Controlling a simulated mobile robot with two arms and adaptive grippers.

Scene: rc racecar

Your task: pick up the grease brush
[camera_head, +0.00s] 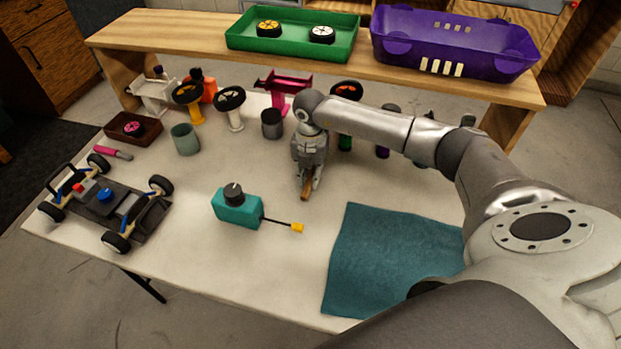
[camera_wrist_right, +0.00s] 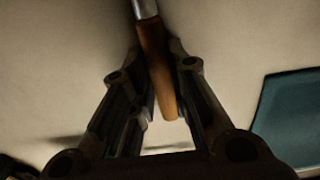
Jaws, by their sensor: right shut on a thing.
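My right gripper (camera_head: 309,184) is over the middle of the white table, pointing down. It is shut on the grease brush (camera_head: 305,194), whose brown wooden handle end shows at the fingertips. In the right wrist view the brush (camera_wrist_right: 154,50) has a wooden handle between the fingers (camera_wrist_right: 160,105) and a silver metal collar at the top edge. The bristles are out of frame there and hidden in the head view. I cannot tell whether the brush is clear of the table. My left gripper is not in view.
A teal cloth (camera_head: 385,262) is to the right, an RC car chassis (camera_head: 125,211) at far left. Cups, wheels on stands and a raised wooden shelf (camera_head: 190,40) with bins line the back.

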